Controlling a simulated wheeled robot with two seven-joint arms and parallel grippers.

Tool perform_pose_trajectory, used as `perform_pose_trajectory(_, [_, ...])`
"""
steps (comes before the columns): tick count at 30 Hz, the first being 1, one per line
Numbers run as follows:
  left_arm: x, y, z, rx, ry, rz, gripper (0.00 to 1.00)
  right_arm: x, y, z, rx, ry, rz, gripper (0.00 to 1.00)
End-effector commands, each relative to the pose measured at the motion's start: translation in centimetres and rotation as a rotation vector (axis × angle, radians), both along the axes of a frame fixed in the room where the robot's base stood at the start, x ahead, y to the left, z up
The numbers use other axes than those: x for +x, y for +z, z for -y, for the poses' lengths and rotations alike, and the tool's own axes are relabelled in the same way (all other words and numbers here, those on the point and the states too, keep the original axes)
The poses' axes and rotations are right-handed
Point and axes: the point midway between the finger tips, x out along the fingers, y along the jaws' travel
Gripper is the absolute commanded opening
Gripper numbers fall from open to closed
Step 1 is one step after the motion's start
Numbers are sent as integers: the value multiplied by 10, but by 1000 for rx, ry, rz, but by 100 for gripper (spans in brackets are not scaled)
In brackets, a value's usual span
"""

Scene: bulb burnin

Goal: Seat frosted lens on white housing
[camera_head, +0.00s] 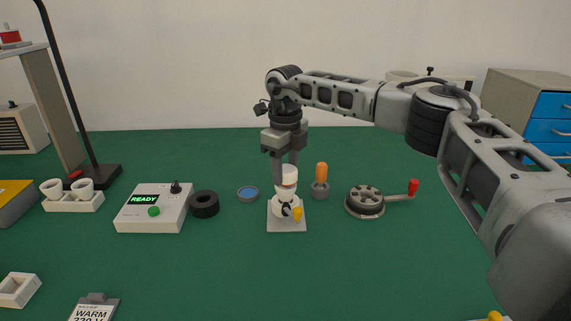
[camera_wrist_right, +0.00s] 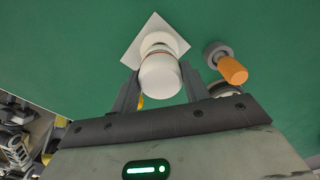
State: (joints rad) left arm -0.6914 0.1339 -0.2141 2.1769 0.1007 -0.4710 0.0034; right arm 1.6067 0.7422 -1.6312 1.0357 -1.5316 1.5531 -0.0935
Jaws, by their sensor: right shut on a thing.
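The frosted lens (camera_head: 289,174) is a white rounded cap between the fingers of my right gripper (camera_head: 286,166), which is shut on it. It also shows in the right wrist view (camera_wrist_right: 160,78), with a finger on each side. The white housing (camera_head: 281,200) stands upright on a pale square plate (camera_head: 273,224), directly below the lens. In the right wrist view the housing (camera_wrist_right: 157,39) is partly hidden behind the lens, and a reddish line shows near where they meet. I cannot tell whether they touch or a small gap remains. My left gripper is out of view.
An orange-handled tool (camera_head: 321,174) stands close right of the plate, and a crank wheel (camera_head: 365,203) farther right. A blue-topped disc (camera_head: 248,194), black ring (camera_head: 204,204) and READY box (camera_head: 154,207) lie to the left. The green table in front is mostly clear.

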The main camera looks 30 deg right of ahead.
Motion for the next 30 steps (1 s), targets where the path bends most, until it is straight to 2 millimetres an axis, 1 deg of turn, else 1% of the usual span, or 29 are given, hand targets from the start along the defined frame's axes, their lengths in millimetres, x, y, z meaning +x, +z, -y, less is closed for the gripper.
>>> perform_pose_trajectory(18, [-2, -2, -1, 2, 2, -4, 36, 0, -1, 0, 0, 1, 0, 25])
perform_pose_trajectory(30, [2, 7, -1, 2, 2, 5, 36, 1, -1, -1, 0, 1, 0, 25])
